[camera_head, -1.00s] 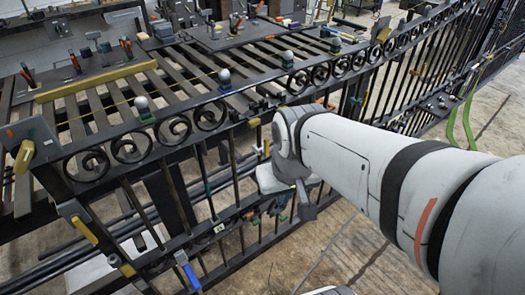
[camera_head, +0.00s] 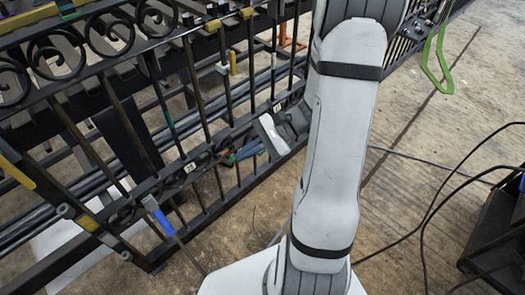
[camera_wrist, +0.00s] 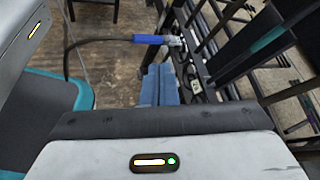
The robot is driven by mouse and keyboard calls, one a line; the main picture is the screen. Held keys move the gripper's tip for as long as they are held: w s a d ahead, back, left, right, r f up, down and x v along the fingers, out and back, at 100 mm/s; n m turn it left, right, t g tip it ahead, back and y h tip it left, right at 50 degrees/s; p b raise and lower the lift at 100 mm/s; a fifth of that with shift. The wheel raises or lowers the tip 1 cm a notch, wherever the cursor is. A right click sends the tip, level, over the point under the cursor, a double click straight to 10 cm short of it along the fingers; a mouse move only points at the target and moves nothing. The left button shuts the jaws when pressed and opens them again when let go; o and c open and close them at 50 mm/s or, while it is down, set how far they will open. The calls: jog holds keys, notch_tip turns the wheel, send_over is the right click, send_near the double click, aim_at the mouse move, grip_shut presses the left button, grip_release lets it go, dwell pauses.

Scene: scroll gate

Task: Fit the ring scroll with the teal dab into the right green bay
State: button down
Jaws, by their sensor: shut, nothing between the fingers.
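My gripper (camera_head: 246,151) is low in front of the gate's lower rail in the head view, pointing left. Its blue fingers (camera_wrist: 160,86) are shut and empty in the wrist view. A row of dark ring scrolls (camera_head: 108,32) runs along the gate's upper rail, cut by the top edge. I cannot make out which scroll has the teal dab. A teal mark (camera_head: 169,122) shows on an upright bar of the gate, and a teal band (camera_wrist: 268,39) crosses a dark bar in the wrist view. I cannot pick out the right green bay; my arm hides part of the gate.
A blue-handled tool (camera_head: 158,217) stands out at the lower rail and also shows beyond my fingers (camera_wrist: 146,39). White number tags (camera_head: 190,168) sit on that rail. The floor (camera_head: 400,210) in front is mostly clear.

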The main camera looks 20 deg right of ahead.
jog(key=w+d+f+m+t+y+b, duration=0.1)
jog(key=w+d+f+m+t+b, duration=0.3)
jog(key=f, duration=0.6)
jog(key=m+t+h+b, duration=0.75)
jog(key=m+t, duration=0.45)
jog(key=m, duration=0.2)
send_near(264, 152)
jog(key=b+x, duration=0.2)
jog(key=x, duration=0.1)
jog(key=b+x, duration=0.2)
jog(key=x, duration=0.2)
jog(key=shift+s+a, duration=0.15)
jog(key=shift+a, duration=0.05)
jog(key=shift+d, duration=0.1)
